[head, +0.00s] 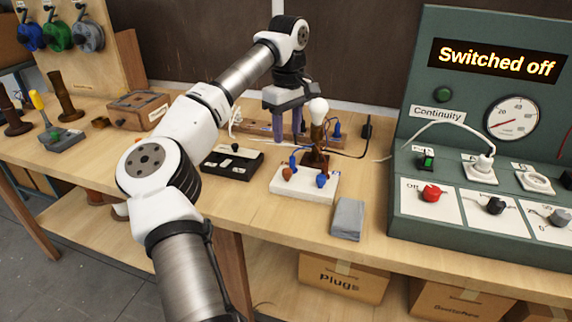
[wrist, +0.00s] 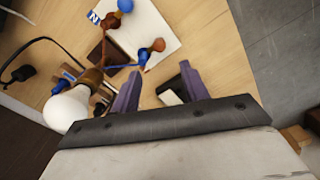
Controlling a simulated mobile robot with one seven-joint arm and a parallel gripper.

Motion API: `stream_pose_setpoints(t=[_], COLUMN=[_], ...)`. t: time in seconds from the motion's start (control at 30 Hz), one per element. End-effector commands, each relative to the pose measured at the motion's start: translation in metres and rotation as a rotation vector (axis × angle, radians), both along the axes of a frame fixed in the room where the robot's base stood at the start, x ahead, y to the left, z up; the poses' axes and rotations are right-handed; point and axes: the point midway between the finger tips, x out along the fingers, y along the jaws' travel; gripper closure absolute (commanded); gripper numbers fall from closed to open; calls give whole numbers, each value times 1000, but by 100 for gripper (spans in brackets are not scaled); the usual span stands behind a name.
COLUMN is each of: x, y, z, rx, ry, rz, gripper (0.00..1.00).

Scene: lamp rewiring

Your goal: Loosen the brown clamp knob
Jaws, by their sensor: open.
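The brown clamp knob (head: 287,174) sits on the left part of the white terminal block (head: 290,191). In the wrist view the brown knob (wrist: 158,45) is ahead of the fingertips, with a blue wire end (wrist: 143,57) beside it. A blue knob (head: 321,181) sits on the block's right part; it also shows in the wrist view (wrist: 125,5). My gripper (head: 290,137) is open with its two purple fingers pointing down, behind the block and apart from the knob. In the wrist view my gripper (wrist: 160,72) has nothing between its fingers.
A lamp with a white bulb (head: 318,108) stands right beside my fingers and behind the block. A black box (head: 232,162) is left of the block, a grey block (head: 348,219) right. The green test panel (head: 400,170) reads "Switched off". The front bench strip is clear.

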Motion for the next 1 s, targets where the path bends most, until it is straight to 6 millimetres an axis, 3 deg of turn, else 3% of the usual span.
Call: stream_pose_setpoints(t=[0.3,0.5,0.7,0.97,1.0], x=[-1,-1,-1,0,0], y=[0,-1,-1,-1,-1], z=[-68,-98,-110,-111,-111], rx=[-4,-5,-5,-4,-4], ry=[4,2,1,0,0], rz=[0,-1,0,0,0], gripper=[55,55,55,55,60])
